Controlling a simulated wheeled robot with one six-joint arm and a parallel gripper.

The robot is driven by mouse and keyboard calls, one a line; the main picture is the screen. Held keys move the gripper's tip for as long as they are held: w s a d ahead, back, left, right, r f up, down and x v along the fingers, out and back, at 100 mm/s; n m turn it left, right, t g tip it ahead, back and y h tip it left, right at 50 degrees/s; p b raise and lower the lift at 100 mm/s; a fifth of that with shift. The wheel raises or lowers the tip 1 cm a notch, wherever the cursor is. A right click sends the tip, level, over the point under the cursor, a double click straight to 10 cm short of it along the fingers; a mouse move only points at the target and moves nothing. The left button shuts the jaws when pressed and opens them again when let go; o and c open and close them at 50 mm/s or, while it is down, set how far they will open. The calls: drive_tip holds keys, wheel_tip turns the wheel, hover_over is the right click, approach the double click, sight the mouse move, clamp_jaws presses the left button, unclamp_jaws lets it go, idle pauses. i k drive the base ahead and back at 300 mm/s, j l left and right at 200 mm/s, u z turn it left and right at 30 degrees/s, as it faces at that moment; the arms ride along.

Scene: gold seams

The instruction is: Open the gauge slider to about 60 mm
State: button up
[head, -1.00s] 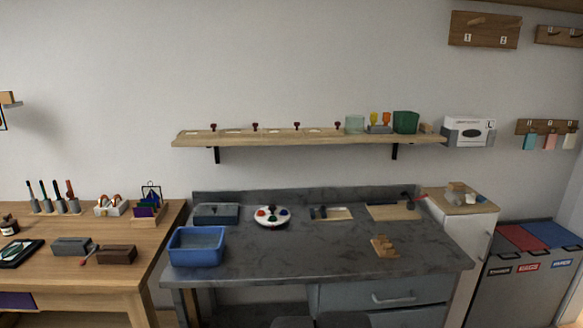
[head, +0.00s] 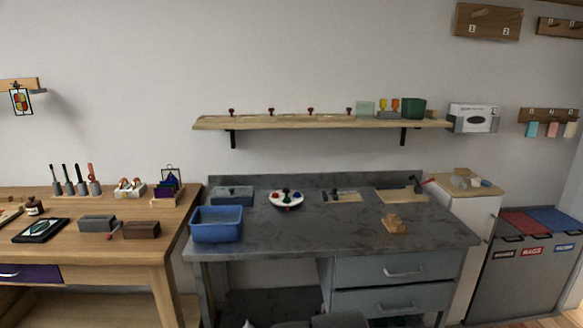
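No gauge slider can be made out for certain at this size. On the grey workbench (head: 330,233), a small pale board (head: 351,197) carries dark parts that may be a gauge; its opening is too small to read. A second pale board (head: 400,195) lies to its right, with a dark and red tool at its right end. My gripper is not in view.
A blue bin (head: 217,226), a grey box (head: 232,194) and a round white holder (head: 287,199) stand on the bench's left half. Wooden stepped blocks (head: 394,224) sit at right. The bench's front middle is clear. A wooden table (head: 80,260) stands left.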

sight(334, 196)
drive_tip(key=k+l+u, duration=0.15)
drive_tip(key=k, duration=0.35)
drive_tip(key=i+j+z, duration=0.1)
drive_tip(key=i+z, duration=0.3)
drive_tip(key=i, duration=1.6)
